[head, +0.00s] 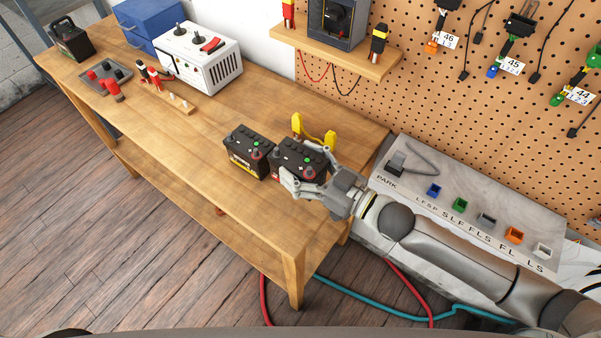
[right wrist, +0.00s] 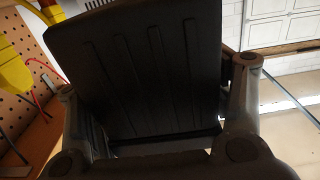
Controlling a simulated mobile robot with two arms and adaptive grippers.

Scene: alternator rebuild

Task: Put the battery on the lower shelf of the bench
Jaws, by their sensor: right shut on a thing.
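Two black car batteries stand side by side on the wooden bench top (head: 215,110). My right gripper (head: 303,182) is shut on the right-hand battery (head: 290,155), with a finger across its front. In the right wrist view this battery's dark ribbed side (right wrist: 150,75) fills the space between the fingers. I cannot tell whether it is lifted off the bench. The left-hand battery (head: 246,152), with a yellow label, stands close beside it. The bench's lower shelf (head: 215,214) shows below the top and looks mostly bare. My left gripper is not in view.
A yellow-handled tool (head: 298,124) stands behind the held battery. A white charger box (head: 203,58), a blue box (head: 150,22) and a red-and-black parts tray (head: 106,76) are at the far left. A grey panel (head: 470,200) adjoins the right end. Red and teal hoses (head: 375,300) lie on the floor.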

